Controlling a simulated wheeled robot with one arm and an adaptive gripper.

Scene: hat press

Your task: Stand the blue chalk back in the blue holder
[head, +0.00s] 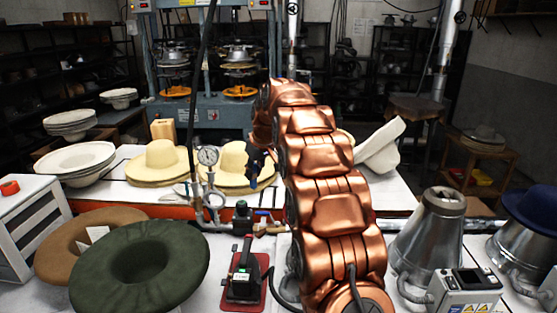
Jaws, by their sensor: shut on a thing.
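My copper-coloured arm rises through the middle of the head view and hides much of the table behind it. My dark gripper (257,168) shows small at the left side of the arm, in front of the pale yellow hats. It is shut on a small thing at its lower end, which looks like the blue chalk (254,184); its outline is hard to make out. The gripper is above the table, near the pressure gauge. I cannot clearly make out the blue holder; small dark and blue items (263,213) lie on the table below the gripper.
A round pressure gauge (208,156) on pipes stands just left of the gripper. Pale yellow hats (160,160) lie behind. A dark green hat (140,265) and a brown hat (62,245) are front left. A black iron (243,275) sits on a red base. A metal cone (430,235) stands right.

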